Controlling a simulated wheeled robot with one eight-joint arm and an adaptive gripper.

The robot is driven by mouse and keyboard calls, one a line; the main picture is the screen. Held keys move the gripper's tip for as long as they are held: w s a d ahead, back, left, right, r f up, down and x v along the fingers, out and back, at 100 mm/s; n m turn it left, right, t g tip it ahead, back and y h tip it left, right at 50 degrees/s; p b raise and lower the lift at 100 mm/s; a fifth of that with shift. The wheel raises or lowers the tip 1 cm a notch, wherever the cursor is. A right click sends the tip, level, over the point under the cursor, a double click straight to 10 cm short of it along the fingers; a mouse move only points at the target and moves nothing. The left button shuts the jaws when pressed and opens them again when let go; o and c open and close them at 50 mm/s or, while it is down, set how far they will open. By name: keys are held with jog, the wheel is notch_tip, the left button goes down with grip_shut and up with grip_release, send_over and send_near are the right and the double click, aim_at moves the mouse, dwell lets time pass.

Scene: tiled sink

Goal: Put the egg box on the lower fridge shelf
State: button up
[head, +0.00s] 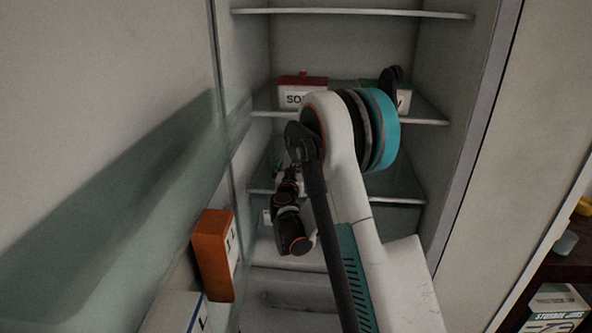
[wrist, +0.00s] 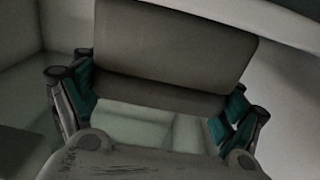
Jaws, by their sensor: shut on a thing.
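The egg box (wrist: 175,45) is a plain grey-brown block in the wrist view. It sits between the two teal-padded fingers of my gripper (wrist: 160,97), which is shut on it. In the head view my arm covers most of the gripper, and I cannot make out the egg box clearly. The wrist end of my arm is inside the open fridge, in front of the lower shelf (head: 385,199). Whether the box touches the shelf cannot be told.
The middle shelf (head: 429,121) holds a white box with a red top (head: 301,91) and another pale box (head: 404,100). The top shelf (head: 350,13) looks empty. An orange carton (head: 213,256) stands in the open door at left. A dark side shelf (head: 560,267) holds goods at right.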

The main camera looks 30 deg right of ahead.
jog(key=shift+r, duration=0.1)
jog(key=o, duration=1.8)
jog(key=shift+s+a, duration=0.1)
jog(key=shift+s, duration=0.1)
jog(key=p+v, duration=0.2)
jog(key=v, duration=0.9)
jog(key=shift+s+a+p, duration=0.2)
jog(key=shift+s+p, duration=0.1)
jog(key=shift+p, duration=0.1)
